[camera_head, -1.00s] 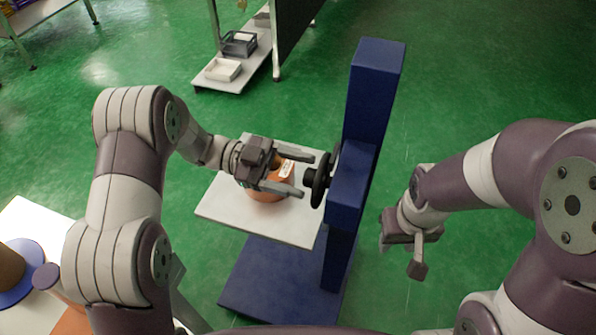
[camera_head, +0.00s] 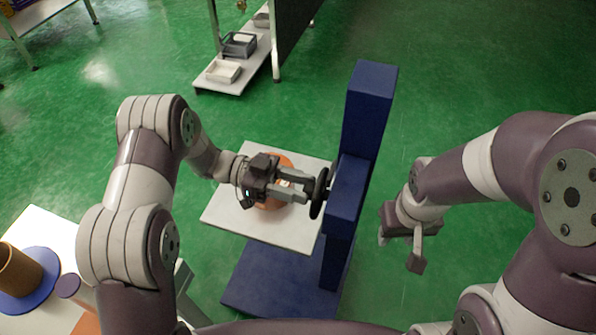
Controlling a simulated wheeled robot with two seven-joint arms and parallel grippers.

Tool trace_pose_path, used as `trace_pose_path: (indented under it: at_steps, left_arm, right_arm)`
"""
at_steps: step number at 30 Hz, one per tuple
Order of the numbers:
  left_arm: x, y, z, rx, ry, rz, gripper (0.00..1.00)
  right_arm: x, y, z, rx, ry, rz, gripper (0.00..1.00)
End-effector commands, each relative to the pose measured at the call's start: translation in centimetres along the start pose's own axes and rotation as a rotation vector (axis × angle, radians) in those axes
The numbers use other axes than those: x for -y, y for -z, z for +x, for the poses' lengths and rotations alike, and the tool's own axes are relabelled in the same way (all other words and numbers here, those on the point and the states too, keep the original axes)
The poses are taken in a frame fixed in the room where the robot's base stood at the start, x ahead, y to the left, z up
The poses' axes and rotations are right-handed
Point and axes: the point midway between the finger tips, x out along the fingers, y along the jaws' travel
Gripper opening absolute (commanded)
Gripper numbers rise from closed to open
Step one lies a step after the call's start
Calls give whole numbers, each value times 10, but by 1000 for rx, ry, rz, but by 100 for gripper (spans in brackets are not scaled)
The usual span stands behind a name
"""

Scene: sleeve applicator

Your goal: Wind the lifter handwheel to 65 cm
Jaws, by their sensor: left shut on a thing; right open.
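The lifter is a blue column (camera_head: 368,110) on a blue base (camera_head: 270,285), with a white platform (camera_head: 240,224) on its left side. The black handwheel (camera_head: 320,193) faces left on the column. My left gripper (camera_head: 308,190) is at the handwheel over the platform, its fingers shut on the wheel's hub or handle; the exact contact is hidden. An orange round object (camera_head: 278,160) sits on the platform, partly hidden under my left gripper. My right gripper (camera_head: 400,245) is open and empty, to the right of the column. No height scale is readable.
A white table (camera_head: 40,225) at lower left holds a brown cylinder on a blue disc (camera_head: 50,275). A shelf (camera_head: 235,80) with a grey bin (camera_head: 239,45) and a white tray (camera_head: 222,72) stands at the back. Green floor is clear right of the column.

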Motion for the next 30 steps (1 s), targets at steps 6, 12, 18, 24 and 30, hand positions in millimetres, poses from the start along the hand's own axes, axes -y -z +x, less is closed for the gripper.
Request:
trace_pose_path:
  at_steps: [6, 12, 18, 24, 30]
  left_arm:
    - [0, -1, 0, -2, 1, -47, 9]
    - [1, 0, 0, -2, 1, -45, 59]
    - [1, 0, 0, -2, 1, -44, 65]
    - [2, -1, -11, -2, 5, -41, 65]
    - [2, -3, -62, -1, 7, -40, 65]
  right_arm:
    - [0, 0, -5, 1, 0, 0, 43]
    - [0, 0, -4, 1, 0, 0, 43]
    - [0, 0, -4, 1, 0, 0, 43]
    - [0, 0, -3, 1, 0, 0, 43]
    - [0, -1, 4, 1, 0, 0, 43]
